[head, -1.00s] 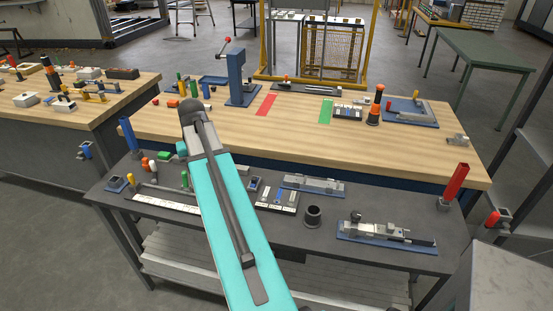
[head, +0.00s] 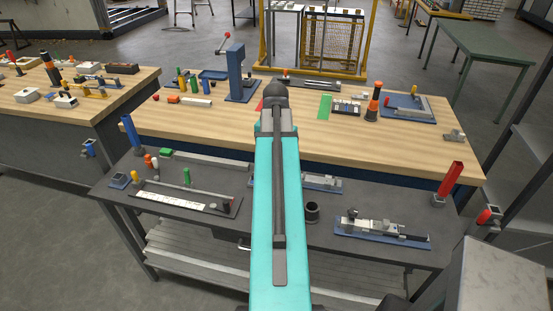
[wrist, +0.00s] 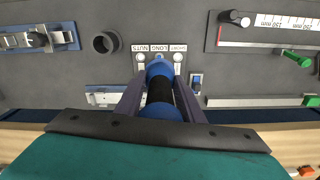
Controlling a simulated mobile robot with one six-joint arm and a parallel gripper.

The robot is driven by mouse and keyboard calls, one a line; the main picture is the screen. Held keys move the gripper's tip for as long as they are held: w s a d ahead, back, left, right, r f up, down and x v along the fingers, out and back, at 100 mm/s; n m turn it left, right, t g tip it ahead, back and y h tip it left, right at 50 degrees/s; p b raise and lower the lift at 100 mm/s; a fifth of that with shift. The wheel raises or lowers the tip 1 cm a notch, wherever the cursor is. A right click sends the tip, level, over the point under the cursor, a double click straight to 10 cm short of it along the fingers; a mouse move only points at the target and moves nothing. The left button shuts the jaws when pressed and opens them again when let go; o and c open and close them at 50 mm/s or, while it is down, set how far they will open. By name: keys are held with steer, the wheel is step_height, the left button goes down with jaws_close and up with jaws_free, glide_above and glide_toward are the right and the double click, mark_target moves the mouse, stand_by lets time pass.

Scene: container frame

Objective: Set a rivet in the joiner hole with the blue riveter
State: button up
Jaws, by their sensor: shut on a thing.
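The blue riveter (wrist: 162,72) is a blue tool with a black band, seen in the wrist view. My gripper (wrist: 160,97) is shut on it, with a finger on each side. The riveter's far end overlaps the edge of a tray (wrist: 160,48) labelled NUTS, LONG and SHORT; I cannot tell whether they touch. A pale metal piece (wrist: 101,97) lies to the left of the gripper and partly shows in the head view (head: 322,182). I cannot make out the joiner hole. In the head view my arm hides the gripper and riveter.
A black cup (head: 312,212) stands on the dark bench, with a metal fixture on a blue plate (head: 382,229) to its right. A scale strip (head: 168,203) lies at left. Behind is a wooden bench (head: 350,140) with a blue press (head: 236,72).

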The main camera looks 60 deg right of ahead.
steer(key=shift+s+f, duration=0.1)
steer(key=shift+f, duration=0.1)
stand_by(0.4)
steer(key=shift+f+b, duration=1.9)
steer(key=shift+f, duration=1.2)
steer(key=shift+f, duration=0.95)
stand_by(0.9)
steer(key=shift+r, duration=0.15)
steer(key=shift+r+p, duration=2.6)
steer(key=shift+r, duration=1.1)
